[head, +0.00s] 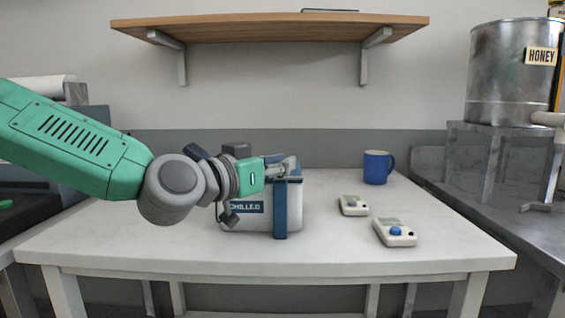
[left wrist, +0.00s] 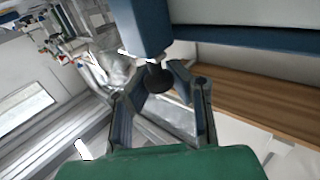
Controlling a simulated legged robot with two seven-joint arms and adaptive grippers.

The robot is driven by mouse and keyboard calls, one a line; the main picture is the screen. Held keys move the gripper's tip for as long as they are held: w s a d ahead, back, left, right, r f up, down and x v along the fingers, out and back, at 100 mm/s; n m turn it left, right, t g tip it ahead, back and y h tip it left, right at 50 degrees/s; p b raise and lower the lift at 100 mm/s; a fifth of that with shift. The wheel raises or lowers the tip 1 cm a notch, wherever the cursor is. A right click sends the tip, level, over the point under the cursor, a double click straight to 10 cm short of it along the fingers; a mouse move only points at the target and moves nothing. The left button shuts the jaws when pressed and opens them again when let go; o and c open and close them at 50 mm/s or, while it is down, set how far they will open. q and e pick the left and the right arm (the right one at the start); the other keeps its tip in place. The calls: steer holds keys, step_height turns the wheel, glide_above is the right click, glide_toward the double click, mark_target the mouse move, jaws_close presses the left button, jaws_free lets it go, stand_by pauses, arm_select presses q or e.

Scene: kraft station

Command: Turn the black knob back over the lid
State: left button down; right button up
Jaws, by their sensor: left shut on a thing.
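A white cooler box (head: 258,222) labelled "CHILLED" stands on the table, with a blue strap (head: 281,221) down its front. In the left wrist view a blue part of the box (left wrist: 147,28) shows at the top, with the black knob (left wrist: 157,79) below it. My left gripper (head: 286,165) is at the top right of the box in the head view. In the left wrist view its fingers (left wrist: 158,83) are around the black knob, shut on it. In the head view my gripper hides the knob and much of the lid. My right gripper is not in view.
A blue mug (head: 377,167) stands behind and right of the box. Two small pale devices, one with a grey button (head: 353,206) and one with a blue button (head: 394,234), lie to the right. The table's front right (head: 440,250) is clear. A wooden shelf (head: 270,30) hangs above.

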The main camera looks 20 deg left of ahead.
arm_select(q)
steer(key=n+y+p, duration=0.1)
steer(key=y, duration=0.1)
steer(key=n+t+y+p, duration=0.1)
steer(key=n+y+p, duration=0.1)
steer(key=y, duration=0.1)
steer(key=shift+d+n+y, duration=0.15)
steer(key=shift+n+y, duration=0.15)
steer(key=n+g+y+p, duration=0.1)
steer(key=n+y+p, duration=0.2)
steer(key=y, duration=0.1)
steer(key=n+g+y+p, duration=0.1)
steer(key=n+y+p, duration=0.2)
steer(key=y, duration=0.1)
steer(key=n+g+y+p, duration=0.1)
steer(key=n+y+p, duration=0.2)
steer(key=y, duration=0.2)
steer(key=n+g+y+p, duration=0.2)
steer(key=y, duration=0.1)
steer(key=shift+s+f+n+g, duration=0.1)
steer(key=shift+n+g, duration=0.2)
steer(key=shift+f+n+g+y+p, duration=0.1)
steer(key=shift+n+g+y+p, duration=0.55)
steer(key=shift+n+g+y, duration=0.5)
steer(key=shift+g, duration=0.45)
steer(key=c, duration=1.4)
jaws_free()
steer(key=shift+o, duration=0.2)
